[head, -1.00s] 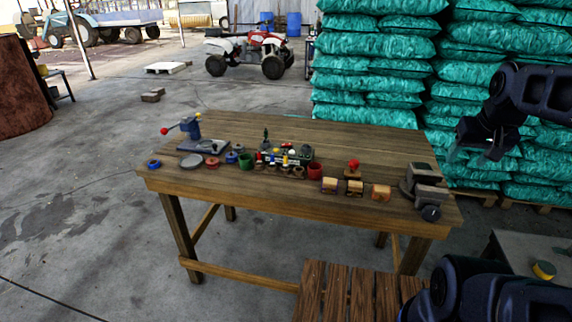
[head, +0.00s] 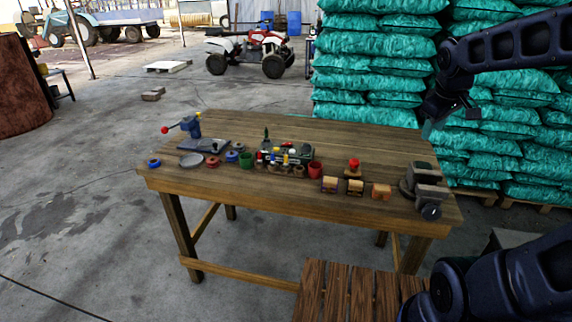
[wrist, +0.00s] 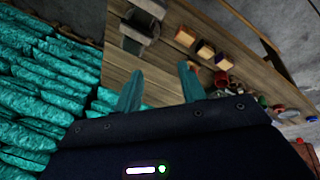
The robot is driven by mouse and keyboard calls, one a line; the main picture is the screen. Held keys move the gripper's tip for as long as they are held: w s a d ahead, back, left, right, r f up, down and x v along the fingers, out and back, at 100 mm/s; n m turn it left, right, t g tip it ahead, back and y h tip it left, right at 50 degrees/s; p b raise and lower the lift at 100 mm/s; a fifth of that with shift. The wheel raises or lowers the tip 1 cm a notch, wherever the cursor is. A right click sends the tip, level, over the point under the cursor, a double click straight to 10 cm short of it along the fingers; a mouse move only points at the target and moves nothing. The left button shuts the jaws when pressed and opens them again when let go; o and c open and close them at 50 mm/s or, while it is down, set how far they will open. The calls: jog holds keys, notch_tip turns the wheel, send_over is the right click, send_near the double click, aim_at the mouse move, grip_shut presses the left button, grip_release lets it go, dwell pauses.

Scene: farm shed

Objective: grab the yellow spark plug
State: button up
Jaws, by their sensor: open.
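A row of small spark-plug-like parts with coloured tops stands near the middle of the wooden table (head: 330,135), in front of a green tray (head: 290,148). A small yellow-topped part (head: 277,151) among them looks like the yellow spark plug; it is too small to make out fully. My gripper (head: 428,127) is up beyond the table's right end, well apart from these parts. In the wrist view my gripper (wrist: 160,86) shows two spread teal fingers with nothing between them. I cannot make out the yellow part in the wrist view.
A grey vise (head: 427,188) sits at the table's right end. Wooden blocks (head: 330,184), a red cup (head: 315,169) and a green cup (head: 246,160) line the front. A blue lever tool (head: 190,128) stands at left. Stacked teal sacks (head: 370,80) rise behind. The table's back strip is clear.

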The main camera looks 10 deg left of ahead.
jog(key=w+a+f+n, duration=0.1)
jog(key=w+a+n, duration=0.6)
jog(key=w+a, duration=0.15)
jog(key=n, duration=1.9)
send_near(287, 158)
jog(key=shift+t, duration=0.3)
jog(key=x, duration=1.1)
jog(key=shift+w+a, duration=0.15)
jog(key=shift+a, duration=0.1)
grip_shut()
